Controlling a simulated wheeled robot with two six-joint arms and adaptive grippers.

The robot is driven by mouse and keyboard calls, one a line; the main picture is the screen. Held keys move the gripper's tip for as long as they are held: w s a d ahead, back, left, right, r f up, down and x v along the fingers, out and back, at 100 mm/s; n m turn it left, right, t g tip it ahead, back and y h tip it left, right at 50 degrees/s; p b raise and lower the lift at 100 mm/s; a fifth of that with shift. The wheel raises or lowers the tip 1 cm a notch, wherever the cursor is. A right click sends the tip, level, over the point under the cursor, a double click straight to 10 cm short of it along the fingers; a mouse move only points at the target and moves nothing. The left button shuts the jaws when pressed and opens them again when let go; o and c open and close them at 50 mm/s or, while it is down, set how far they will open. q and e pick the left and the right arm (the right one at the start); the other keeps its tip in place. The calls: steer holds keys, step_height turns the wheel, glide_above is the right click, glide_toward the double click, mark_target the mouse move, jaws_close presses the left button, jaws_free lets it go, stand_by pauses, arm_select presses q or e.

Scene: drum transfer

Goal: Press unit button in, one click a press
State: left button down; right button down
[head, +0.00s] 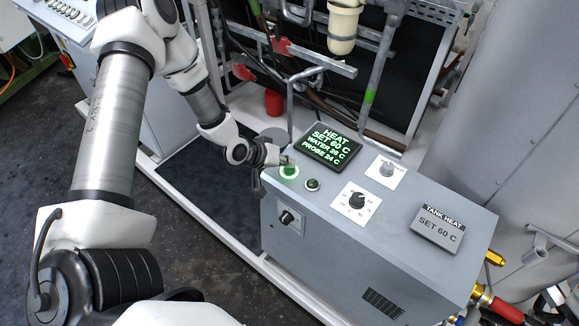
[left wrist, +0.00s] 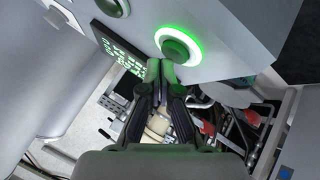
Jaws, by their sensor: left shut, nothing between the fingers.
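The grey heater unit (head: 330,240) stands at centre right in the head view. A button with a lit green ring (head: 289,171) is at the left end of its top; it also shows large in the left wrist view (left wrist: 181,47). My left gripper (head: 284,162) is shut and empty, its fingertips right beside the ring. In the left wrist view the fingertips (left wrist: 167,70) are just below the button and overlap the ring's lower edge; I cannot tell whether they touch. The unit's display (head: 331,147) reads HEAT, SET 60 C, WATER 26 C, PROBE 24 C. My right gripper is not in view.
A small dark button (head: 312,184), a dial (head: 356,200) and a white-plated knob (head: 387,170) sit on the unit's top. A TANK HEAT sign (head: 437,229) reads SET 60 C. A front knob (head: 287,218) is below the ring. Pipes and a metal frame stand behind.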

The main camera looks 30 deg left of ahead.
mark_target(287, 169)
arm_select(q)
step_height(287, 169, up, 6)
steer(key=p, duration=0.5)
steer(key=shift+r, duration=0.1)
stand_by(0.6)
steer(key=s+d+f+m+g+y+b, duration=0.1)
steer(key=s+d+f+g+b, duration=0.15)
steer(key=s+f, duration=0.35)
steer(key=s+d+f+m+g+b, duration=0.1)
steer(key=s+d+f+g, duration=0.1)
steer(key=s+d+f, duration=0.3)
steer(key=s+f+m+g+y+b, duration=0.1)
steer(key=s+f+g, duration=0.1)
steer(key=s, duration=0.6)
steer(key=s+d+f+m+g+y+b, duration=0.1)
steer(key=s+f+g, duration=0.1)
steer(key=s+f, duration=0.3)
steer(key=s, duration=0.3)
steer(key=shift+s+f+y+b, duration=0.15)
steer(key=shift+s+y+b, duration=0.15)
steer(key=shift+s, duration=0.1)
